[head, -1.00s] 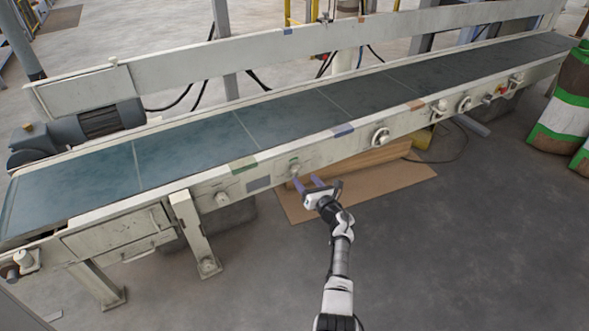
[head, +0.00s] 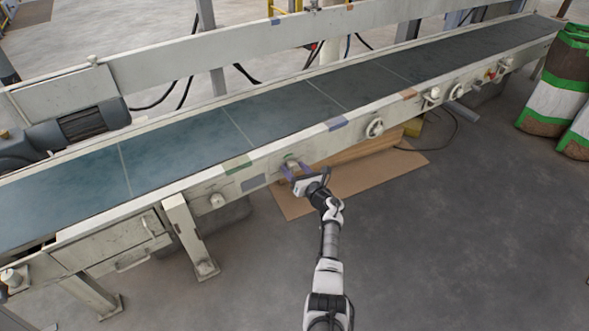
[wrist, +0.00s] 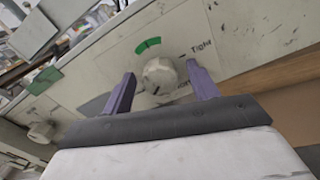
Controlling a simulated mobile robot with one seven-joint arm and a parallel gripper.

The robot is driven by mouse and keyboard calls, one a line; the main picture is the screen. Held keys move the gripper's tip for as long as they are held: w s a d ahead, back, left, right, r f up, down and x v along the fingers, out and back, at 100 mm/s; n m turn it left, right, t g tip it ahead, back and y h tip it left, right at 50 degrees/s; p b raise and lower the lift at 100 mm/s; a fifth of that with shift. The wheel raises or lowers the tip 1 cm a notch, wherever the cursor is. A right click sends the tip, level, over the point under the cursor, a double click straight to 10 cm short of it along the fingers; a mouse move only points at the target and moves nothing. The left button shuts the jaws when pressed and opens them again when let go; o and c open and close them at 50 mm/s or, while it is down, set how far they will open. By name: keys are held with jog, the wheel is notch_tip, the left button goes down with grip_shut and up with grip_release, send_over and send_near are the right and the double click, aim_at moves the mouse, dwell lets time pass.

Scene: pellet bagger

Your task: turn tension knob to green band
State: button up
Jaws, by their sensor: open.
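The tension knob (wrist: 160,75) is a round whitish knob on the conveyor's side panel. A green band (wrist: 148,45) is printed as an arc above it, and the word "Tight" stands to its right. A small dark mark shows near the knob's lower edge; another label below right is partly hidden. My gripper (wrist: 162,82) is open, its purple fingers on either side of the knob, with a visible gap to each side. In the head view my gripper (head: 289,171) is at the panel, partly covering the knob (head: 292,162).
The conveyor (head: 190,150) runs across the view. Another knob (head: 217,200) sits left on the panel and a handwheel (head: 374,128) to the right. A support leg (head: 189,235) stands at left. Cardboard (head: 370,180) lies on the floor below. Floor at right is clear up to sacks (head: 560,85).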

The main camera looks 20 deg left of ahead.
jog(key=shift+c, duration=0.5)
jog(key=c, duration=0.9)
jog(key=shift+m, duration=0.3)
